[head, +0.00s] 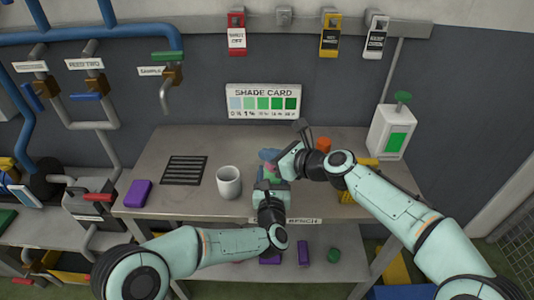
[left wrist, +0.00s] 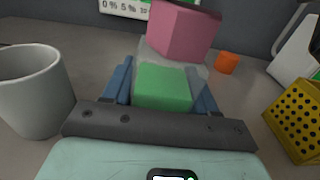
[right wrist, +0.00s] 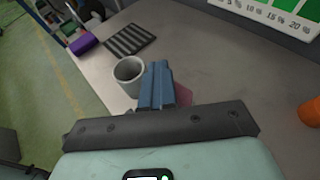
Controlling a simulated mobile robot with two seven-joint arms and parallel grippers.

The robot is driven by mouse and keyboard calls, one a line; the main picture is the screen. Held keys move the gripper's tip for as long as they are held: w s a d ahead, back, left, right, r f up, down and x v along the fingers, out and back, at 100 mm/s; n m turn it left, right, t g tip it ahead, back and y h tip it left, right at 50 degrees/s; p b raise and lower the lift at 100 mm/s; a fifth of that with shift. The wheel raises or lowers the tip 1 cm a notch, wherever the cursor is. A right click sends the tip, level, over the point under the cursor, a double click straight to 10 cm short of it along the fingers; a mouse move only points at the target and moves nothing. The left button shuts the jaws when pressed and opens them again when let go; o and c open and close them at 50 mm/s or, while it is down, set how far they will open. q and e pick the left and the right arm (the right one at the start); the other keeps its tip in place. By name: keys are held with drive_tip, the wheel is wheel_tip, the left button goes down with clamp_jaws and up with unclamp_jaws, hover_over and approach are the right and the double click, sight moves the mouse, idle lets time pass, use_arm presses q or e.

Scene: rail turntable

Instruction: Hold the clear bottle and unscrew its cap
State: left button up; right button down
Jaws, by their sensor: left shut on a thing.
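The clear bottle (left wrist: 154,52) with green contents (left wrist: 163,88) stands between the blue fingers of my left gripper (left wrist: 163,92), which is shut on it. A pink blocky cap (left wrist: 183,30) shows at the bottle's top; I cannot tell how tightly it sits. In the head view the cap (head: 270,172) is small and partly hidden between my grippers, with the left gripper (head: 268,184) below it. My right gripper (right wrist: 157,68) has its blue fingers together, with nothing seen between them. In the head view its fingers (head: 268,155) are just above the cap, apparently not gripping it.
A grey mug (head: 229,182) stands left of the bottle on the bench (head: 205,204). A black grille (head: 184,170) and a purple block (head: 138,193) lie further left. An orange piece (head: 323,144), a yellow holed block (left wrist: 297,115) and a white dispenser (head: 392,132) are to the right.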

drive_tip(key=shift+w+d+f+h, duration=0.25)
drive_tip(key=shift+d+f+h, duration=0.05)
drive_tip(key=shift+d, duration=0.2)
idle(0.3)
drive_tip(key=shift+r, duration=1.1)
drive_tip(key=shift+a+r, duration=0.15)
drive_tip(key=shift+r, duration=0.05)
drive_tip(key=shift+s+r, duration=0.1)
drive_tip(key=shift+r, duration=2.35)
drive_tip(key=c, duration=1.4)
unclamp_jaws()
